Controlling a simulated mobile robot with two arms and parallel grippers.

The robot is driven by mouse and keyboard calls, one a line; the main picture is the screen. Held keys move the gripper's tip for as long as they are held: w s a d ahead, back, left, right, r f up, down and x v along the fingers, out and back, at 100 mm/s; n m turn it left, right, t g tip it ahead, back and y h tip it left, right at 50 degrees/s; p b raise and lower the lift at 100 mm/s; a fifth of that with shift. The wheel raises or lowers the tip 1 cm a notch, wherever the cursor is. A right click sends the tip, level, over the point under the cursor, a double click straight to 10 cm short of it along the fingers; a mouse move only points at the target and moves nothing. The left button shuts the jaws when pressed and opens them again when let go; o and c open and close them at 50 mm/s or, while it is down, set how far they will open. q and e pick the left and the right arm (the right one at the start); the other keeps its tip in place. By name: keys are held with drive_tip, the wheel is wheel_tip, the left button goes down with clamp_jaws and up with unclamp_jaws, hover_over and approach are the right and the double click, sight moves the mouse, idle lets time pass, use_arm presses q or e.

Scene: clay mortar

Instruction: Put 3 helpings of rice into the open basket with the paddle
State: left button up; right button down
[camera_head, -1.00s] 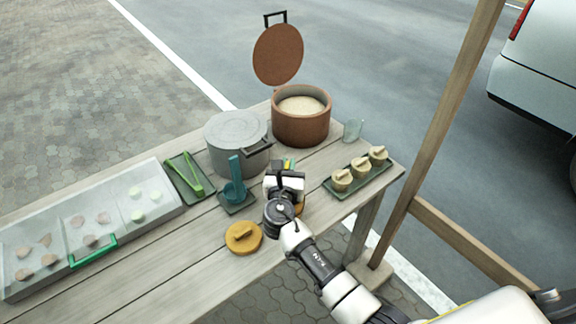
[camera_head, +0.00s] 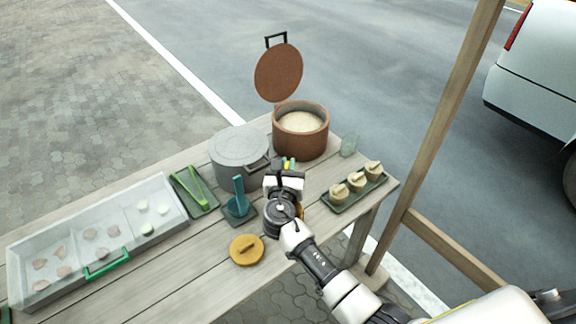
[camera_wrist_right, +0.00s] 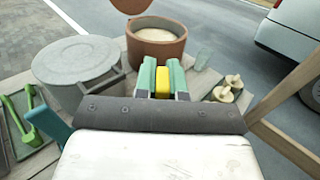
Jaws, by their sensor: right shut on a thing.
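Rice fills the brown round tub (camera_head: 301,140), which stands open at the back of the table with its lid raised. It also shows in the wrist view (camera_wrist_right: 156,52). My right gripper (camera_head: 286,165) is in front of the tub, beside the grey pot. In the wrist view its green fingers (camera_wrist_right: 163,83) are shut on a yellow piece (camera_wrist_right: 162,84); I cannot tell whether this is the paddle. An orange edge (camera_head: 301,212) shows behind my gripper, mostly hidden; it may be the open basket. A yellow round lid (camera_head: 246,249) lies near the front edge. My left gripper is out of view.
A lidded grey pot (camera_head: 240,153) stands left of the gripper. A teal scoop-like tool (camera_head: 238,205) stands on a small dark tray. Green tongs (camera_head: 197,190) lie further left, near a clear case (camera_head: 95,240). Small lidded baskets (camera_head: 355,181) and a glass (camera_head: 348,146) are at right.

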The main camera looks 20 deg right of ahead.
use_arm(q)
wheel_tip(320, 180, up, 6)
drive_tip(key=p, duration=0.5)
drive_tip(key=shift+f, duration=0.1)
use_arm(e)
wheel_tip(320, 180, up, 6)
drive_tip(key=shift+f, duration=0.1)
drive_tip(key=shift+s+d+f, duration=0.1)
drive_tip(key=shift+s+f, duration=0.1)
drive_tip(key=s+d+f+n+y+b, duration=0.2)
drive_tip(key=s+f+y+b, duration=0.15)
drive_tip(key=s, duration=0.65)
use_arm(q)
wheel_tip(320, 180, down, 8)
drive_tip(key=b, duration=0.4)
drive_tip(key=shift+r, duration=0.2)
use_arm(e)
drive_tip(key=s+a+r+n+t+y, duration=0.1)
drive_tip(key=s+r+n+y, duration=0.1)
drive_tip(key=s, duration=1)
drive_tip(key=shift+s+r+n+t+y, duration=0.15)
drive_tip(key=shift+s+n+t+y, duration=0.25)
drive_tip(key=shift+y, duration=0.65)
